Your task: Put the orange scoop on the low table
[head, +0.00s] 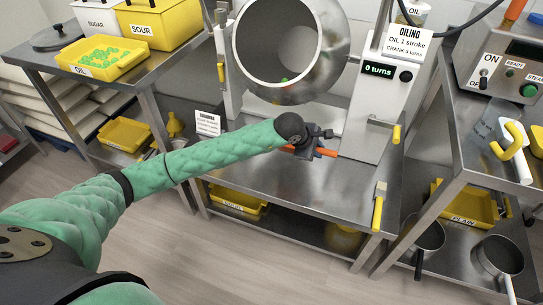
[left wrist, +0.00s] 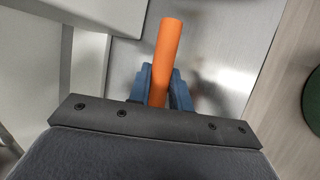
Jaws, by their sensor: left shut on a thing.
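My left gripper (head: 318,150) is over the steel low table (head: 262,172) in the head view, in front of the drum machine. It is shut on the orange scoop (head: 328,153), of which only orange handle parts show on either side of the gripper. In the left wrist view the orange handle (left wrist: 169,45) stands between the two blue fingers (left wrist: 163,88), with steel surface behind it. The scoop's bowl is hidden. I cannot tell whether the scoop touches the tabletop. My right gripper is in neither view.
The tilted steel drum (head: 291,85) and the crank housing (head: 376,112), reading 0 turns, stand at the table's back. A label card (head: 208,124) stands at its left. The front tabletop is mostly clear.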

